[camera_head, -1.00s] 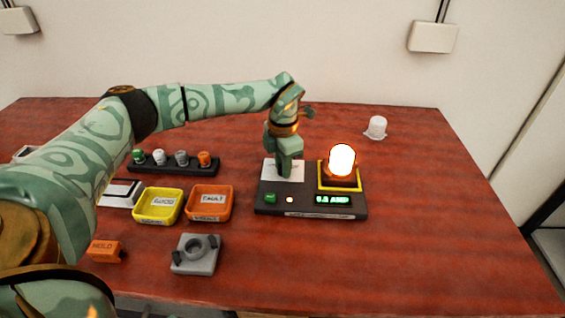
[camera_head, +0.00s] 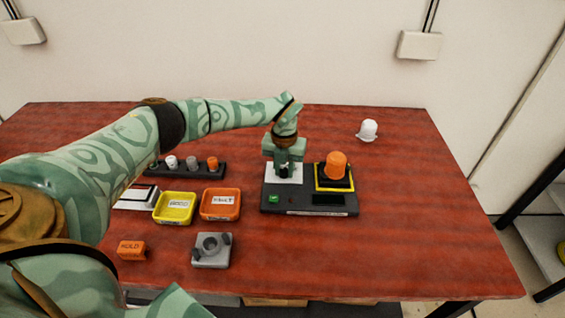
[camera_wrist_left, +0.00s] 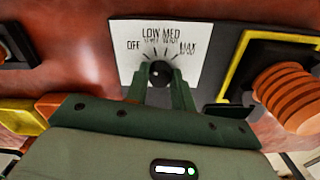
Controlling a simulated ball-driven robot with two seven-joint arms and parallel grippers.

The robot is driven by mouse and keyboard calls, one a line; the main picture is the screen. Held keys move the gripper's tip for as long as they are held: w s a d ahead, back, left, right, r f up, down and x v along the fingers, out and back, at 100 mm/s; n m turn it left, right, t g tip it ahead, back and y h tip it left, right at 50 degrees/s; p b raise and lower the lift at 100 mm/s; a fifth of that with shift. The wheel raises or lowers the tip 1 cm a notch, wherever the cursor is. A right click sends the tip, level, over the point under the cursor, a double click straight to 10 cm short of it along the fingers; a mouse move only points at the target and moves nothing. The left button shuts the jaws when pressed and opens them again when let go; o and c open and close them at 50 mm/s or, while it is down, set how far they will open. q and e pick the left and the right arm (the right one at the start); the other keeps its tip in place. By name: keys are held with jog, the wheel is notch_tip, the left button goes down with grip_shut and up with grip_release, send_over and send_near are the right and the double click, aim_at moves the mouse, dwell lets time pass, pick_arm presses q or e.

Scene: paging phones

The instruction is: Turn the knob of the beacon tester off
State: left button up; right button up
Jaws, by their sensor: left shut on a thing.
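The beacon tester (camera_head: 310,211) is a dark box on the red table. Its display (camera_head: 327,198) is dark and the orange beacon (camera_head: 337,163) in its yellow-edged socket is unlit. My left gripper (camera_head: 284,170) is down at the white dial plate (camera_head: 298,178). In the left wrist view the dark round knob (camera_wrist_left: 160,72) sits between my left fingers, which are shut on it. The plate (camera_wrist_left: 205,62) reads OFF, LOW, MED and MAX. I cannot make out the knob's pointer. My right gripper is not in view.
Left of the tester are a yellow tray (camera_head: 174,221), an orange tray (camera_head: 220,217) and a dark rack (camera_head: 200,175) of coloured caps. A grey fixture (camera_head: 211,263) and an orange HOLD block (camera_head: 131,249) lie in front. A white dome (camera_head: 368,129) stands at the back right.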

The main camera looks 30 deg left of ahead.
aim_at(284, 170)
pick_arm(q)
jog(key=shift+w+r+n+p, duration=0.15)
jog(key=shift+n+p, duration=0.55)
jog(key=shift+n, duration=0.4)
jog(key=o, duration=1)
notch_tip(284, 170, up, 16)
jog(key=p, duration=0.3)
jog(key=shift+r, duration=0.1)
